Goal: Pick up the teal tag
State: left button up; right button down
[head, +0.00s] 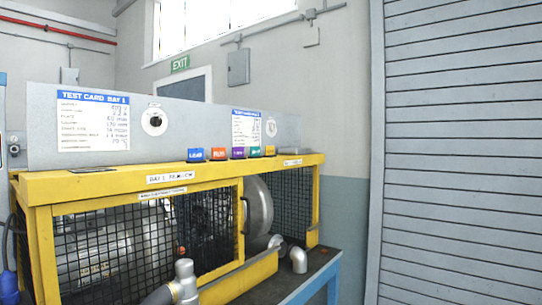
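The teal tag (255,152) is a small green-teal block with pale lettering too small to read. It sits in a row of coloured tags along the yellow top rail, at the foot of the grey panel. It is between the purple tag (238,153) on its left and the orange-yellow tag (270,151) on its right. Neither of my grippers shows in the head view.
A blue tag (195,155) and an orange-red tag (219,153) stand further left in the row. The yellow frame (120,181) has mesh guards below. A shutter (460,150) stands at right.

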aim_at(255, 151)
jog(key=i+l+z, duration=0.1)
jog(key=i+l, duration=0.6)
jog(key=l, duration=0.15)
